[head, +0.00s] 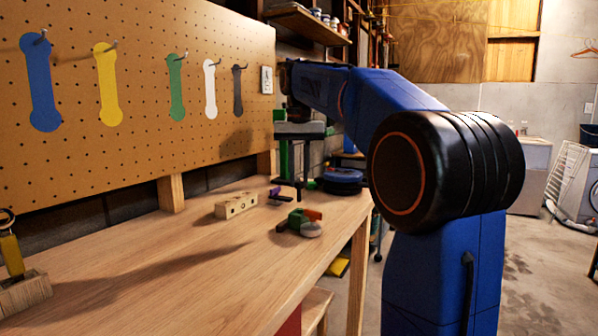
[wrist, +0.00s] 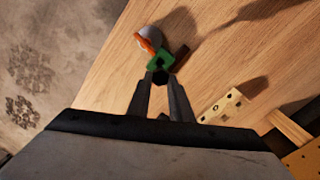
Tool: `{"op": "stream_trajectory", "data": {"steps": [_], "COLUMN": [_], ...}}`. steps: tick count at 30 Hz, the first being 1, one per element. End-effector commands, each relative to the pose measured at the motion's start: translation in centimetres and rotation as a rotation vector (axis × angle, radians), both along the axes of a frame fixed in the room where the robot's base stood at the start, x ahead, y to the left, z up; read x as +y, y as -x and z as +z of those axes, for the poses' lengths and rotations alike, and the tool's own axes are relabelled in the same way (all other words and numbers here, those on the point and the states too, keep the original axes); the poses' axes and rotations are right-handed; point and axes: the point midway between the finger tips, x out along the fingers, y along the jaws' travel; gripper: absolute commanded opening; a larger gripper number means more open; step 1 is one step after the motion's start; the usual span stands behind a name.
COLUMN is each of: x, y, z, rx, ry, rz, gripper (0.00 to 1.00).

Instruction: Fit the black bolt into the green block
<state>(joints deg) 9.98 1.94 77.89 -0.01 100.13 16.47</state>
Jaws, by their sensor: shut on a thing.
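My gripper (wrist: 161,78) points down over the bench in the wrist view, its two fingers shut on a small dark piece, the black bolt (wrist: 161,77), seen at the fingertips. The green block (wrist: 166,59) shows just past the fingertips. In the head view the green block (head: 296,217) lies on the bench near its right edge, against an orange piece (head: 313,214) and a round grey disc (head: 311,230). The gripper appears above and beyond it there. The gap between bolt and block, and the block's opening, cannot be made out.
A wooden block with holes (head: 236,206) lies left of the green block. A small purple piece (head: 275,192) and a blue round item (head: 342,180) lie farther back. The pegboard (head: 140,100) with hanging tool shapes borders the bench. The front bench (head: 150,265) is mostly clear.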

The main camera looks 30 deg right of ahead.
Motion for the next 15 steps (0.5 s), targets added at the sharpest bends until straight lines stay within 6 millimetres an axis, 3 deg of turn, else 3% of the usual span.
{"op": "stream_trajectory", "data": {"steps": [15], "x": [0.0], "y": [0.1], "z": [-2.5], "rx": [0.0], "ry": [0.0], "rz": [0.0], "gripper": [0.0]}}
